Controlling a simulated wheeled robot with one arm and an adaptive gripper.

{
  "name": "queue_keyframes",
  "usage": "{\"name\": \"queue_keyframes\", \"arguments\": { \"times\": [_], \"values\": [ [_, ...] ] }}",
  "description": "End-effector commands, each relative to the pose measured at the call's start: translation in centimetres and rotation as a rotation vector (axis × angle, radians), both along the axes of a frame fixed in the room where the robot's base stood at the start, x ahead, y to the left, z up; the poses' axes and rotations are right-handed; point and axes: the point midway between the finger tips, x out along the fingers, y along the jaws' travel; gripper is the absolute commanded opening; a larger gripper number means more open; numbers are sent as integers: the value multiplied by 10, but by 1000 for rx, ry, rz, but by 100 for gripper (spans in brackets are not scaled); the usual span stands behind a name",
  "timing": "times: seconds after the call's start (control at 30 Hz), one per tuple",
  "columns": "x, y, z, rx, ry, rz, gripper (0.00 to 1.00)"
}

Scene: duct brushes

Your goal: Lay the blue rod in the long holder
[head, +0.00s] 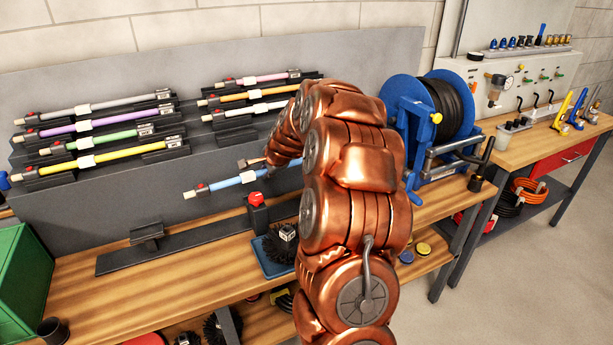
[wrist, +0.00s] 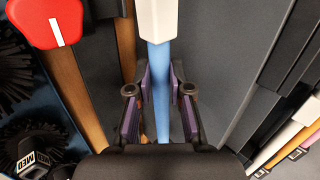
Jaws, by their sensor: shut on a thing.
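The blue rod (head: 228,183) is in the air in front of the grey stepped rack, running left to right, with a red-and-grey tip at its left end. In the wrist view the blue rod (wrist: 160,60) passes between my fingers, with a white collar (wrist: 158,18) just beyond them. My gripper (wrist: 160,98) is shut on the rod. In the head view my copper arm hides most of the gripper and the rod's right part. The long holder (head: 122,262) is a dark flat bar with an upright cradle (head: 146,236) on the wooden bench, below the rod; its right part is hidden.
Several other coloured rods lie on the rack (head: 100,205) behind. A red button (head: 256,199) and a blue tray (head: 268,266) with black brushes are near the holder's right part. A blue hose reel (head: 440,110) stands right of my arm. A green box (head: 22,280) is at left.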

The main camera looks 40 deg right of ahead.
Motion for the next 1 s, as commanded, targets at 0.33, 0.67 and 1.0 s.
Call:
{"name": "queue_keyframes", "arguments": {
  "times": [0.33,0.67,1.0],
  "values": [
    [-45,-106,-24,-14,4,-92,0],
    [-52,-117,-33,-16,7,-101,0],
    [-52,-116,-53,-15,6,-101,0]
  ]
}}
